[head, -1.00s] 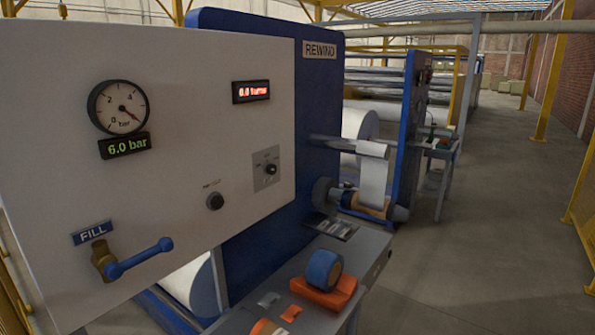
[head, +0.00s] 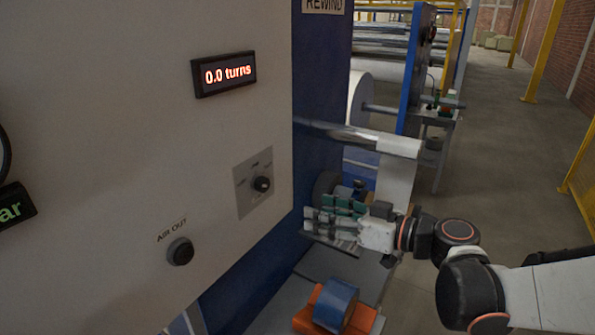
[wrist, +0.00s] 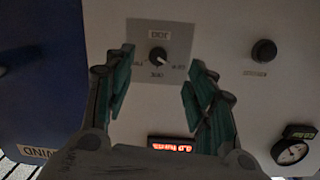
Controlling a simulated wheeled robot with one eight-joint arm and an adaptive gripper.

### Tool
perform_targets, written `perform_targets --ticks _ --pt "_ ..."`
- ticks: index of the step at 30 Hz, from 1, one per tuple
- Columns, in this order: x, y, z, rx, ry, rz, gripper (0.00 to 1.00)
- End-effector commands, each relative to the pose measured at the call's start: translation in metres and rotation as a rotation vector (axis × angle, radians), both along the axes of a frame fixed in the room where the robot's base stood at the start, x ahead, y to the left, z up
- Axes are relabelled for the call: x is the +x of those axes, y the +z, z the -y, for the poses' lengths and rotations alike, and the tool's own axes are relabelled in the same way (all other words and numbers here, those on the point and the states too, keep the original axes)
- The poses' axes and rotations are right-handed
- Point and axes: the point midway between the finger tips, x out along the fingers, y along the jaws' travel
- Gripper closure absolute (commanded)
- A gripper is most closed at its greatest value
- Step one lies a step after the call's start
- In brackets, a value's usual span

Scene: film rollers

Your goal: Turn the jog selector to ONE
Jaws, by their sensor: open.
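The jog selector (head: 262,184) is a small black knob on a square grey plate (head: 247,202) on the white panel. In the wrist view, the knob (wrist: 157,55) shows upside down near the top middle. Small words stand around it, too blurred to read surely, and I cannot tell which one it points at. My gripper (head: 312,218) is open and empty, to the right of the plate in the head view. In the wrist view, its green fingers (wrist: 160,62) frame the knob from both sides, apart from it.
A red-lit turns display (head: 224,74) sits above the selector. The black AIR OUT button (head: 180,251) is below left. A blue roll (head: 335,303) rests on an orange holder (head: 310,316) below my arm. The floor (head: 510,200) at the right is clear.

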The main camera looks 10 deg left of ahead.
Motion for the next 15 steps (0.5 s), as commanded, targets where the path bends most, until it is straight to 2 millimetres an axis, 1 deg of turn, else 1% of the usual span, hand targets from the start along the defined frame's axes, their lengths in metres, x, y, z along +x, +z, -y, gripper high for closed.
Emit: perform_targets --ticks 1,4,10,14,15 --pt "0.004 0.003 -0.003 0.026 0.011 0.033 0.49" --pt "0.009 0.009 -0.005 0.068 0.025 0.088 0.49" --pt "0.015 0.012 -0.014 0.094 0.033 0.124 0.49" --pt "0.021 0.011 -0.031 0.093 0.034 0.124 0.49" --pt "0.023 0.011 -0.038 0.093 0.035 0.123 0.49"
